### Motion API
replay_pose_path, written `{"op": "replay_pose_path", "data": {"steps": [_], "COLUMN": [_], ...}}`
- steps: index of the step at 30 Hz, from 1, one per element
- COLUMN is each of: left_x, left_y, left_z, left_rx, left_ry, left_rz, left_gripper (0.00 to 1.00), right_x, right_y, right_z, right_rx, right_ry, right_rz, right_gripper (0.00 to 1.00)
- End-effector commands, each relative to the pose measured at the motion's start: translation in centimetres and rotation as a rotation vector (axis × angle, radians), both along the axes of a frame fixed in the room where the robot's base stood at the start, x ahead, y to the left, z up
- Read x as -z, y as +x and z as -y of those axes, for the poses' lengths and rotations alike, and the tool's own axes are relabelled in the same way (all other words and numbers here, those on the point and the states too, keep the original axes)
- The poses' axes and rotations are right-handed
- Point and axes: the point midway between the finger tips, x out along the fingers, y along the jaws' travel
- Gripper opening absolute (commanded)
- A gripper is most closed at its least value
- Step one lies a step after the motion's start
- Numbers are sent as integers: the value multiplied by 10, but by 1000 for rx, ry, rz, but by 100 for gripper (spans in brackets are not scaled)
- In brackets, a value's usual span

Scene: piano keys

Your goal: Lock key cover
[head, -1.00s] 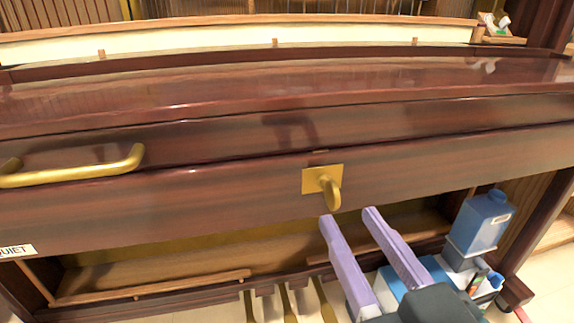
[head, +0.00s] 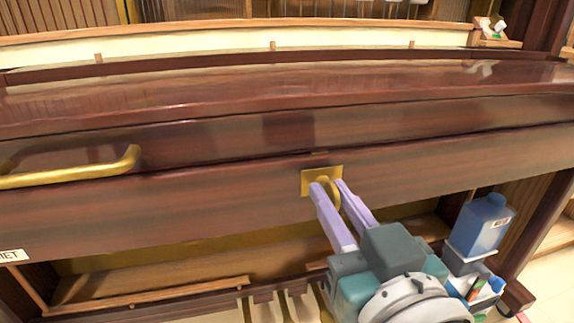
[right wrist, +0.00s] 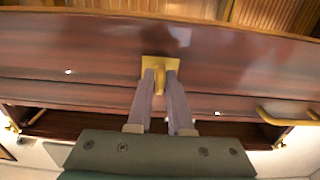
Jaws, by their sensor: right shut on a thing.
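The key cover (head: 200,150) is a dark reddish-brown wooden front, lowered and closed as far as the head view shows. A brass lock plate with a hanging brass lever (head: 329,192) sits on the rail below its edge; the plate also shows in the right wrist view (right wrist: 160,62). My right gripper (head: 328,184) has its two purple fingers on either side of the lever, shut on it. The fingertips hide part of the lever. My left gripper is not in view.
A gold bar handle (head: 80,175) is on the cover at the left. A blue bottle (head: 484,225) stands on a white holder at the lower right. Brass pedals (head: 282,306) lie below. The area in front of the lock is otherwise clear.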

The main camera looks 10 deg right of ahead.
Motion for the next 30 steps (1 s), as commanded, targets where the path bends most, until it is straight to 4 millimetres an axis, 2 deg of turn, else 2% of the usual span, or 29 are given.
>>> {"op": "replay_pose_path", "data": {"steps": [20,30], "left_x": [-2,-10], "left_y": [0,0], "left_z": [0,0], "left_rx": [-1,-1], "left_ry": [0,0], "left_rz": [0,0], "left_gripper": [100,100], "right_x": [-1,-2], "right_y": [0,0], "right_z": [0,0], "right_rx": [0,-2], "right_ry": [34,250], "right_rz": [-1,-8], "right_gripper": [0,0]}}
